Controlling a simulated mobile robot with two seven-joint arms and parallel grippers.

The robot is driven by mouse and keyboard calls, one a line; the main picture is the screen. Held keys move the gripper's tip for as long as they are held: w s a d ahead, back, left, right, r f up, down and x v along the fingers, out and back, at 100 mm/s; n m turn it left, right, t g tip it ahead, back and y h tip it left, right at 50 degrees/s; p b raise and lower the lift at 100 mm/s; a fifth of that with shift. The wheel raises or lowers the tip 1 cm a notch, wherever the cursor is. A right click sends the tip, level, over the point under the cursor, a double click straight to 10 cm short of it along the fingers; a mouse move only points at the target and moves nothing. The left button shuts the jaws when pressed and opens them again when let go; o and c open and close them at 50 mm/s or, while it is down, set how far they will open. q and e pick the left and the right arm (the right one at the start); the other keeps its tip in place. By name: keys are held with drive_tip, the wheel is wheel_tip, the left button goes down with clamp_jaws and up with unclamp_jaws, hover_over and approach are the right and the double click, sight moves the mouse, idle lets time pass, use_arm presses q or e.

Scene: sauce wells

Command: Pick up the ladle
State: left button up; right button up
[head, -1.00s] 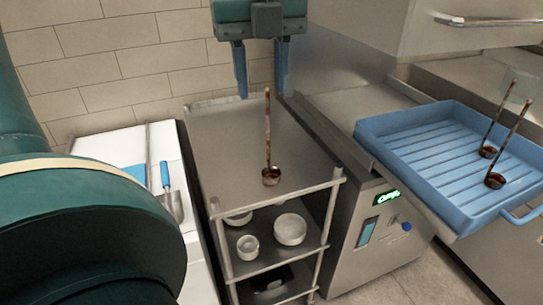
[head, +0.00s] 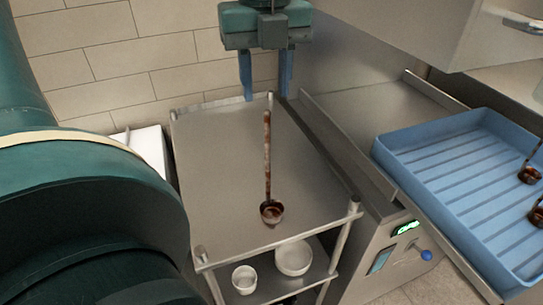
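A ladle (head: 267,165) with a brown-stained handle and a small stained bowl is over the steel top of a cart (head: 215,170). Its bowl is near the cart's front edge and its handle points to the back. I cannot tell whether the handle lies flat or is raised. My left gripper (head: 266,88) is at the top of the head view, fingers pointing down and apart. Two more stained ladles (head: 530,174) (head: 538,216) are in the blue tray, cut off by the right edge. My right gripper is not in view.
The blue tray (head: 425,165) is at the right, beside a steel machine with a green display (head: 407,228). White bowls (head: 293,257) (head: 244,279) stand on the cart's lower shelf. A tiled wall is behind. My arm covers the left side.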

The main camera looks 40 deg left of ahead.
sight(268, 138)
use_arm(q)
wheel_tip(268, 138, down, 9)
drive_tip(key=shift+f+p, duration=0.15)
drive_tip(key=shift+p, duration=0.2)
drive_tip(key=shift+w, duration=0.1)
clamp_jaws()
idle(0.3)
